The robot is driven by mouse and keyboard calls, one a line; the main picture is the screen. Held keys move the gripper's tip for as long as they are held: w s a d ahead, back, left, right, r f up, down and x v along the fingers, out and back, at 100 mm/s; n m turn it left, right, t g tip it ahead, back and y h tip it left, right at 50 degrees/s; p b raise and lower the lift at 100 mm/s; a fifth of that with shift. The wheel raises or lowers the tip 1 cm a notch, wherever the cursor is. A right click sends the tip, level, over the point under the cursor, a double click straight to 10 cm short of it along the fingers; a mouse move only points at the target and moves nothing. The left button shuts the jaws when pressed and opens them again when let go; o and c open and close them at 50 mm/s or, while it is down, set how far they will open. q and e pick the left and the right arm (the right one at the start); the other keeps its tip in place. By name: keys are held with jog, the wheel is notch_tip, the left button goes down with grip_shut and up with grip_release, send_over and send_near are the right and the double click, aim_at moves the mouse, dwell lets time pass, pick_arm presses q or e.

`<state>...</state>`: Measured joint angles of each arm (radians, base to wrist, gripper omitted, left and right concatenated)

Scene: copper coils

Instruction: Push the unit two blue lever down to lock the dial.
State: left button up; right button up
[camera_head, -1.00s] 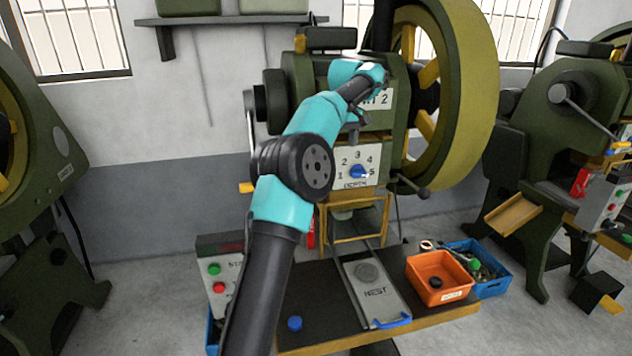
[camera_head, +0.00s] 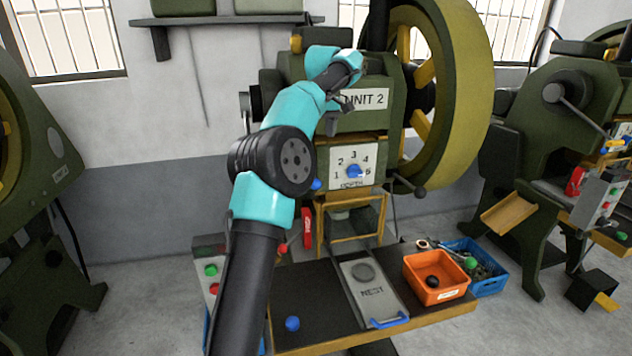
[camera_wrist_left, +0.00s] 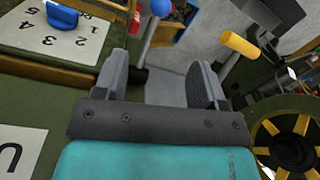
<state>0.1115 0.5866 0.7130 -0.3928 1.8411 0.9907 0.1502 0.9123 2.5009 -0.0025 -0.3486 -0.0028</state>
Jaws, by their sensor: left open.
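The blue lever's ball end (camera_head: 316,184) shows just left of the numbered depth plate on unit 2; the arm hides the rest of the lever. In the left wrist view the blue ball (camera_wrist_left: 160,8) is at the top edge, beyond the fingers. The blue dial knob (camera_head: 354,171) sits on the plate near the 5. It also shows at the top left of the left wrist view (camera_wrist_left: 62,14). My left gripper (camera_head: 336,118) is open and empty in front of the UNIT 2 sign, above the lever and touching neither. My right gripper is not in view.
Unit 2's yellow-green flywheel (camera_head: 465,110) stands to the right. Below are a dark bench with the NEST plate (camera_head: 385,305), an orange bin (camera_head: 425,290), a blue bin (camera_head: 490,280) and a button box (camera_head: 211,270). A yellow handle (camera_wrist_left: 240,46) shows beyond the right finger.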

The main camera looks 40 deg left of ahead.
pick_arm(q)
jog(key=f, duration=1)
jog(key=s+f, duration=0.1)
jog(key=f, duration=0.4)
jog(key=shift+a+f, duration=0.2)
jog(key=shift+f, duration=0.1)
jog(key=shift+c, duration=0.4)
grip_shut()
jog(key=shift+d+f, duration=0.1)
